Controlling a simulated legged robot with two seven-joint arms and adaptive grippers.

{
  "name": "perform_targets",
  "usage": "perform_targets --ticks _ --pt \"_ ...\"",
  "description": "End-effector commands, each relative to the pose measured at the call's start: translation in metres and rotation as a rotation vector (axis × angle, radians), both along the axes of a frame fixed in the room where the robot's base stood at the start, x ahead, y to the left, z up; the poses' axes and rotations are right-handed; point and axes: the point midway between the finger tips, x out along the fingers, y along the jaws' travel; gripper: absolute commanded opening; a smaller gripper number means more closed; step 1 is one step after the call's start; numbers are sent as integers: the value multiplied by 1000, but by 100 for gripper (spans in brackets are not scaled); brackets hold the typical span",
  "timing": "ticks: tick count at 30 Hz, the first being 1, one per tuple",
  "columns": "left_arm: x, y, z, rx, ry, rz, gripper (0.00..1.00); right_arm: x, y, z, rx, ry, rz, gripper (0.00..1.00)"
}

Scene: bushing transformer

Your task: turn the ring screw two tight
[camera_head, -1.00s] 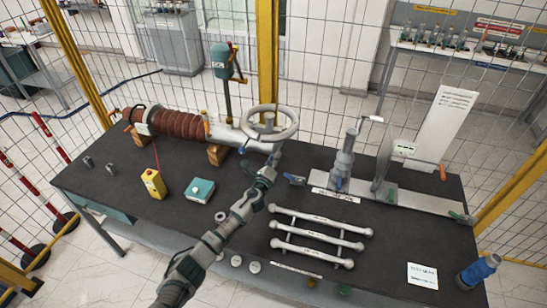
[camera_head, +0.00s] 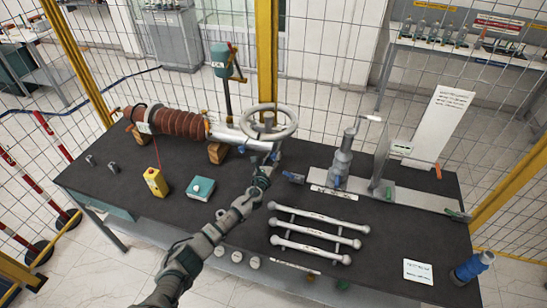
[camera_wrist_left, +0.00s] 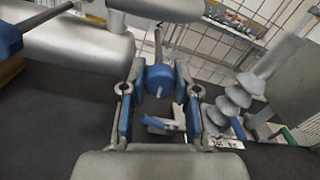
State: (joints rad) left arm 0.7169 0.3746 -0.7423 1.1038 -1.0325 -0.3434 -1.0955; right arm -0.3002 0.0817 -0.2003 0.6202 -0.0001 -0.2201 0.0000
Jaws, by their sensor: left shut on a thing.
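My left gripper (camera_head: 270,157) reaches up to the silver end of the bushing, just below the handwheel. In the left wrist view its two blue-padded fingers (camera_wrist_left: 159,92) stand on either side of a round blue screw head (camera_wrist_left: 160,80) with a thin metal pin, beside the silver cylinder (camera_wrist_left: 85,45). The gripper is shut on this blue ring screw. The screw's thread is hidden, and I cannot read which number it has. Another blue piece (camera_wrist_left: 10,38) sits at the left edge of the wrist view. My right gripper is not in view.
The brown ribbed bushing (camera_head: 180,123) lies on wooden blocks, with the grey handwheel (camera_head: 269,121) above its silver end. A yellow box (camera_head: 155,182), a teal box (camera_head: 200,188) and silver rods (camera_head: 318,232) lie on the dark table. A grey insulator post (camera_head: 343,160) stands to the right.

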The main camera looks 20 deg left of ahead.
Motion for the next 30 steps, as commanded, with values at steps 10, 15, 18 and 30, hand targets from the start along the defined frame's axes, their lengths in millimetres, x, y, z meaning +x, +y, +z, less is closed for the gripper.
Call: perform_targets --ticks 10,15,18,30 --pt "-3 -1 -10 7 15 -4 0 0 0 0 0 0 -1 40" --pt "-2 -1 -9 6 13 -4 55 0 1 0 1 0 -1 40" --pt "-2 -1 -6 6 9 -3 56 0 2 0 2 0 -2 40" --pt "-18 2 -3 5 3 -1 56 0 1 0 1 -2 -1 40"
